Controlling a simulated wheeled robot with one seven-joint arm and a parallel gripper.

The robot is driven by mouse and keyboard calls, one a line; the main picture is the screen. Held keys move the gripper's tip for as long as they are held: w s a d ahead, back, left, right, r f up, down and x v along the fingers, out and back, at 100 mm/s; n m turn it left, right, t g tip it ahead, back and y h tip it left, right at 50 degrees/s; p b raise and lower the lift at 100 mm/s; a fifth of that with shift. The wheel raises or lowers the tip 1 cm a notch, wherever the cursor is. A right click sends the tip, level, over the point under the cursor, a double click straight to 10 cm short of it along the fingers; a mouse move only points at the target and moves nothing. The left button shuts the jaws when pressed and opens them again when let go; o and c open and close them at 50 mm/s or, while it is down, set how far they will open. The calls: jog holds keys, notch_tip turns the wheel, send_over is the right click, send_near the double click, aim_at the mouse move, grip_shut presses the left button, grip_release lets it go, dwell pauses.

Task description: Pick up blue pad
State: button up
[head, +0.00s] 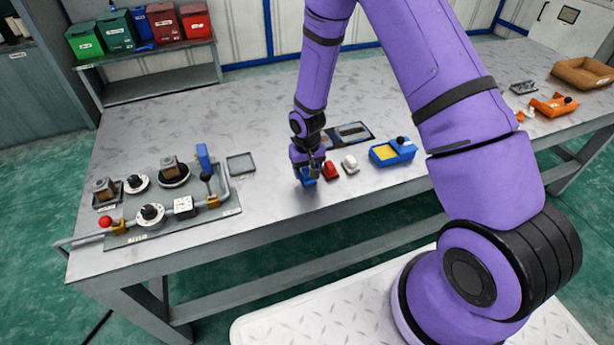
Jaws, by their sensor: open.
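A small blue block (307,178), which looks like the blue pad, sits on the grey workbench. My gripper (306,167) is right above it, pointing down, with its open fingers at or around the pad. The gripper hides the pad's upper part, and I cannot tell whether the fingers touch it. A red pad (330,170) and a white pad (350,164) stand in a row just to the right of the blue one.
A blue tray with a yellow inside (391,152) stands right of the pads. A dark flat tray (350,133) lies behind them. A fixture board (226,211) with knobs, a red ball and an upright blue piece (202,156) is at the left. The bench front is clear.

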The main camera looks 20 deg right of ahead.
jog(key=shift+f, duration=0.45)
grip_shut()
